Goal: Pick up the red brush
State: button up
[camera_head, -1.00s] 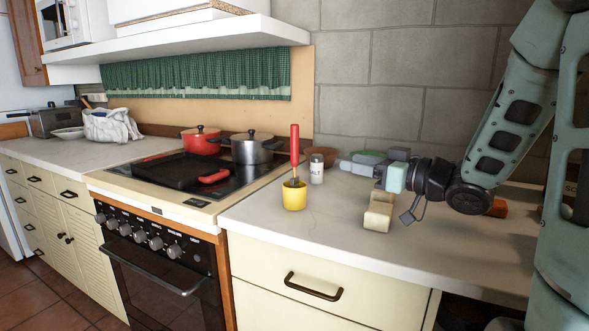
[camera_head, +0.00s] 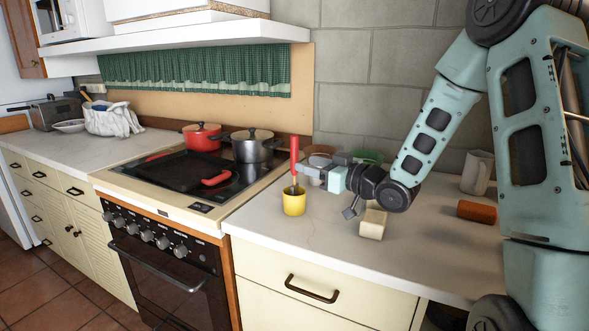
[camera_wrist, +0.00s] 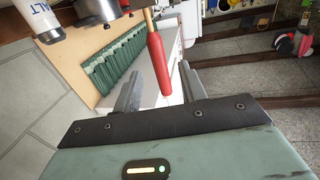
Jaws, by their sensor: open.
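The red brush (camera_head: 294,152) stands upright, handle up, in a yellow cup (camera_head: 294,204) on the counter right of the stove. Its lower end is hidden in the cup. My gripper (camera_head: 303,172) is at the brush, just above the cup, reaching in from the right. In the wrist view, the red handle (camera_wrist: 158,65) shows in the gap between the two spread grey fingers (camera_wrist: 161,82). It is not clamped, and I cannot tell whether a finger touches it.
A beige block (camera_head: 372,223) lies below my wrist. An orange brick (camera_head: 477,211) and a pale mug (camera_head: 477,172) are further right. A salt shaker (camera_wrist: 40,18) is close to the gripper. The stove (camera_head: 235,195) with pots is at left. The front counter is clear.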

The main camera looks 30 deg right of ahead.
aim_at(295, 172)
jog(key=shift+f+p+x, duration=0.15)
jog(key=shift+p+x, duration=0.1)
jog(key=shift+x, duration=1.2)
jog(key=shift+f+p+x, duration=0.15)
jog(key=shift+p+x, duration=0.05)
jog(key=shift+x, duration=1.3)
jog(key=shift+d, duration=0.1)
grip_shut()
